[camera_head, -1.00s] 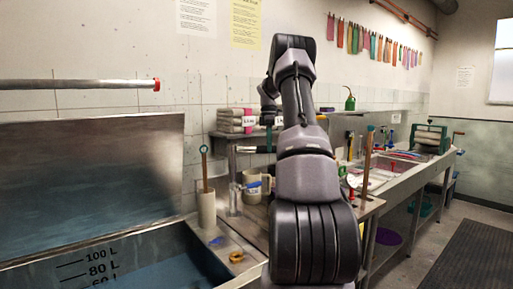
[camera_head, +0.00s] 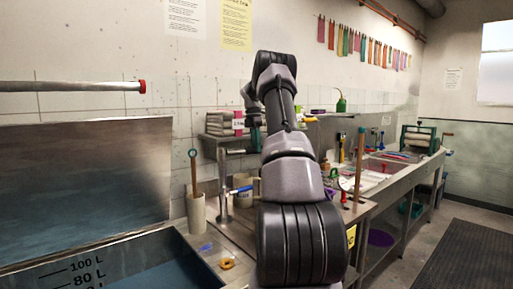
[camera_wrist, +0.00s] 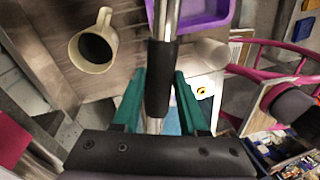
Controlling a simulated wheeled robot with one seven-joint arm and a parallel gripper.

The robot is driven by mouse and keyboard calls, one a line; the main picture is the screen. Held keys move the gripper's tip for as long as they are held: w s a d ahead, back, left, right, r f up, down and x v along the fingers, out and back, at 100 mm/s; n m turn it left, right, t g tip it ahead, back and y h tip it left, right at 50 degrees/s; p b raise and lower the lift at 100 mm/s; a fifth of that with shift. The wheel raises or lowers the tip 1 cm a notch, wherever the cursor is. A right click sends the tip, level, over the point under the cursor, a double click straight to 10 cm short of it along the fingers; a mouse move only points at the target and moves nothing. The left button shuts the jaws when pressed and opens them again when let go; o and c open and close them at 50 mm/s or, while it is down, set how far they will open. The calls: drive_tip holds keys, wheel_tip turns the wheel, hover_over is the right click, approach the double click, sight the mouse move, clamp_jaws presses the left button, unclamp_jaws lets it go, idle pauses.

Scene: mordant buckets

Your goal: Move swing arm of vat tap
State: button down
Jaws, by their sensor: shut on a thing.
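The vat tap's upright metal post (camera_head: 224,185) stands beside the vat in the head view. Its swing arm (camera_head: 236,151) points right from the top of the post toward my gripper (camera_head: 254,133). In the wrist view the swing arm is a metal tube (camera_wrist: 166,18) with a black sleeve (camera_wrist: 160,70). My gripper's teal fingers (camera_wrist: 157,82) are on either side of the sleeve, shut on it. A blue lever (camera_head: 242,189) is low on the post. In the head view my arm hides part of the bench behind it.
The steel vat (camera_head: 60,274) with litre marks is at lower left, its lid (camera_head: 80,175) upright. A beige cylinder (camera_head: 196,213) with a wooden stick stands by it. A cream mug (camera_wrist: 94,45) and a purple tray (camera_wrist: 205,12) show in the wrist view. The floor at right is open.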

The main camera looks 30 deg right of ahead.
drive_tip(key=shift+c, duration=2.2)
unclamp_jaws()
wheel_tip(320, 180, up, 11)
drive_tip(key=w, duration=0.2)
drive_tip(key=shift+f, duration=0.2)
